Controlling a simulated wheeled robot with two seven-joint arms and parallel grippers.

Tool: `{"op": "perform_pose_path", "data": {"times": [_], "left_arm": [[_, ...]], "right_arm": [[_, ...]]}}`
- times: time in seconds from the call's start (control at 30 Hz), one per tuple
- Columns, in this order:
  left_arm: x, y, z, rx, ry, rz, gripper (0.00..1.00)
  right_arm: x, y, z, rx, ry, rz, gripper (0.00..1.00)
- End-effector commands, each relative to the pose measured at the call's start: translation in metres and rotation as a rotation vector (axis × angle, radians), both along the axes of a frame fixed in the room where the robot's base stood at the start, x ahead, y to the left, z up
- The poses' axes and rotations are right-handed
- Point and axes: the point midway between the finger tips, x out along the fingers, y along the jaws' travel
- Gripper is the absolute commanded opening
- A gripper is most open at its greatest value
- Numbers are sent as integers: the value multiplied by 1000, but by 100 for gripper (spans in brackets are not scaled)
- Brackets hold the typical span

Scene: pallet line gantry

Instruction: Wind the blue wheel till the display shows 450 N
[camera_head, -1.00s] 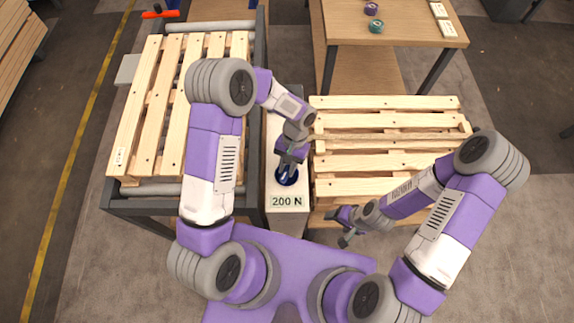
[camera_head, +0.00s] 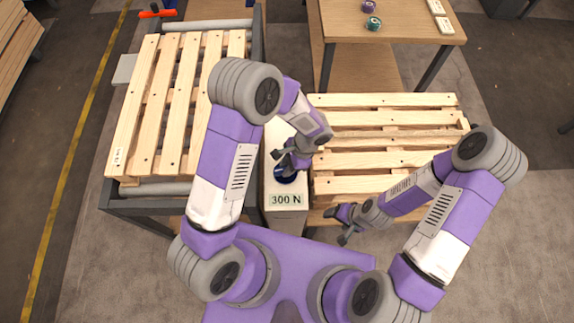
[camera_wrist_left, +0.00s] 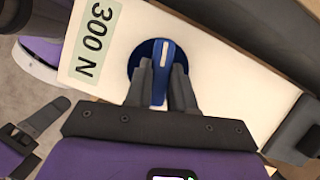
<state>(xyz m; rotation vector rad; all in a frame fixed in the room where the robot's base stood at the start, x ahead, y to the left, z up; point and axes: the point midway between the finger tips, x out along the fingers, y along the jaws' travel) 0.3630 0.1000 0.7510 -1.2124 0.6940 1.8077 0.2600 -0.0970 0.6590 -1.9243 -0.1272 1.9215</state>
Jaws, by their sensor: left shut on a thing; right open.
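The blue wheel (camera_wrist_left: 147,48) is set in the top of a pale post (camera_head: 287,191). In the left wrist view its raised blue grip bar stands between my left fingers. My left gripper (camera_wrist_left: 162,85) is shut on that bar; it also shows over the wheel (camera_head: 284,177) in the head view, hiding part of it. The display (camera_head: 286,199) on the post reads 300 N, and the same reading shows in the left wrist view (camera_wrist_left: 90,42). My right gripper (camera_head: 338,225) is open and empty, right of the post near the pallet's front edge.
A wooden pallet (camera_head: 180,100) lies on a roller frame left of the post. Another pallet (camera_head: 390,160) lies to the right. Behind it a wooden table (camera_head: 395,22) carries purple and teal spools (camera_head: 372,23) and pale blocks. An orange-handled tool (camera_head: 157,13) is at the back left.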

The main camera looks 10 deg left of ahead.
Motion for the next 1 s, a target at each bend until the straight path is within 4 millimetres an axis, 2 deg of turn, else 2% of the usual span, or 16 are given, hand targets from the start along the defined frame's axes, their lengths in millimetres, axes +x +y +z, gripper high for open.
{"op": "perform_pose_path", "data": {"times": [0.03, 0.3, 0.87, 0.9, 1.0], "left_arm": [[-4, 1, -5, 1, 11, -28, 0], [-5, 0, -5, 0, 11, -123, 0], [-5, 0, -5, -2, 12, -146, 0], [-5, 0, -5, -2, 12, -145, 30], [-5, 0, -5, -1, 11, -145, 45]], "right_arm": [[0, 0, -1, 0, 0, 0, 72], [0, 0, -3, 0, 0, 0, 72], [0, 0, -3, 0, 0, 0, 72], [0, 0, -3, 0, 0, 0, 72], [0, 0, -3, 0, 0, 0, 72]]}}
